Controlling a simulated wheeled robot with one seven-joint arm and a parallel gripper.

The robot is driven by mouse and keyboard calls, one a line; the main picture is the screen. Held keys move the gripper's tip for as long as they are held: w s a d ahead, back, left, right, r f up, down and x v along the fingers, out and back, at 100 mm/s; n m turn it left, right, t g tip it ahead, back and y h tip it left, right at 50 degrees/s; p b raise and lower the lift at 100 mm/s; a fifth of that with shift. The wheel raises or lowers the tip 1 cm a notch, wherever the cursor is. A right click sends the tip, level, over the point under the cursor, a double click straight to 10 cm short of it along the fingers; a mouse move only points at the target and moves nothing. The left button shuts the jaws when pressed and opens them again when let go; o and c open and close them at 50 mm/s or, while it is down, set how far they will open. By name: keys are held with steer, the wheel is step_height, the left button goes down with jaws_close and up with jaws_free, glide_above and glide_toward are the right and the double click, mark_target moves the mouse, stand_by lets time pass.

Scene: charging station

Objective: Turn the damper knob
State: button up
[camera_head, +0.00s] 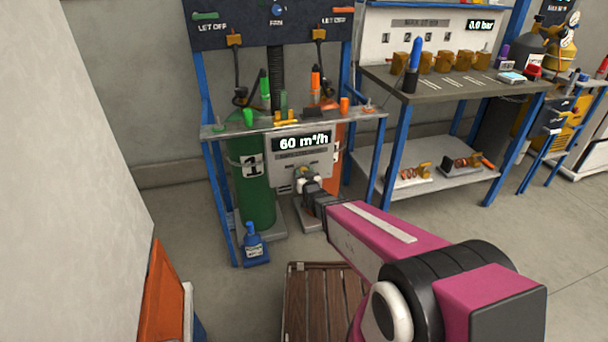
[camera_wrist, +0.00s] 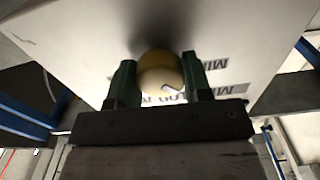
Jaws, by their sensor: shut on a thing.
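The damper knob (camera_wrist: 160,72) is a round yellowish knob on a white panel, seen in the wrist view between the two green fingers of my gripper (camera_wrist: 158,80). The fingers are shut on it from both sides. In the head view my gripper (camera_head: 309,186) is at the lower part of the grey-white box (camera_head: 288,154), whose display reads 60 m³/h. The knob is mostly hidden there by the gripper. Lettering on the panel shows upside down in the wrist view, partly covered by the knob and fingers.
A wooden slatted platform (camera_head: 318,300) lies in front. A workbench (camera_head: 450,88) stands at right.

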steer(key=m, duration=0.4)
steer(key=shift+m, duration=2.2)
steer(key=o, duration=0.9)
steer(key=shift+o, duration=0.2)
steer(key=shift+s, duration=0.1)
steer(key=v, duration=1)
steer(key=shift+s, duration=0.3)
